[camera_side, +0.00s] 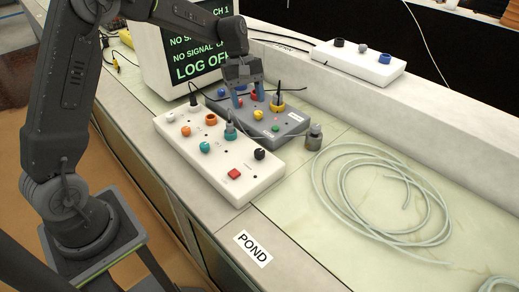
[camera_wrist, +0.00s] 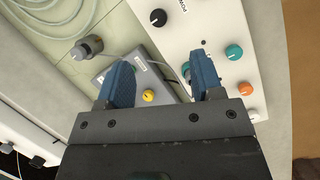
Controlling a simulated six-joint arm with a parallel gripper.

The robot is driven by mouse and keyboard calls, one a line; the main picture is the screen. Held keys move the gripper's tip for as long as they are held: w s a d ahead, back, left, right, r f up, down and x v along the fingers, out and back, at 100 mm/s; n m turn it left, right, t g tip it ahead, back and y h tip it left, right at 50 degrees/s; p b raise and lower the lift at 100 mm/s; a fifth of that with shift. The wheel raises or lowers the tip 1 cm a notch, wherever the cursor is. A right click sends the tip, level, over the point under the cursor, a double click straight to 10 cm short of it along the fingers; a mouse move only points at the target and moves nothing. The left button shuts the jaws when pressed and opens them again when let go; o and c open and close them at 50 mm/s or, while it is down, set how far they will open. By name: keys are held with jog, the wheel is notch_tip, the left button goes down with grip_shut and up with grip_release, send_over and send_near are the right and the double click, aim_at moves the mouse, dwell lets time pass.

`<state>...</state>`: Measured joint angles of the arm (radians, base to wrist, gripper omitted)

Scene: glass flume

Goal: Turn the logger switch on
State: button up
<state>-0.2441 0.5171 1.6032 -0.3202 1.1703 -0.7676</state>
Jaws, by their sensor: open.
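A white box (camera_side: 262,183) bears a red square switch (camera_side: 234,174), a black knob (camera_side: 260,154) and several teal and orange parts; its labels are too small to read here. I cannot tell for certain which control is the logger switch. The monitor (camera_side: 153,58) reads "LOG OFF". My gripper (camera_side: 247,98) is open, with blue fingertips above the grey box (camera_side: 293,127) behind the white one. In the wrist view, my gripper (camera_wrist: 162,82) has its fingers apart with nothing between them. The white box (camera_wrist: 206,18) and black knob (camera_wrist: 158,17) show there; the red switch does not.
A grey cylindrical plug (camera_side: 314,137) stands right of the boxes. A coiled pale hose (camera_side: 385,195) lies on the glass surface. Cables run near the boxes, and plugs stand up from them. Another white box (camera_side: 358,62) sits on the back ledge. A "POND" label (camera_side: 252,249) marks the front edge.

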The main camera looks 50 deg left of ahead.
aim_at(260, 152)
jog(key=shift+n+g+h, duration=0.3)
jog(key=shift+n, duration=0.6)
jog(key=x, duration=0.5)
jog(key=w+a+x, duration=0.1)
jog(key=x, duration=0.5)
jog(key=w+a+f+x, duration=0.1)
jog(key=x, duration=0.5)
jog(key=shift+w+a, duration=0.25)
jog(key=c, duration=0.9)
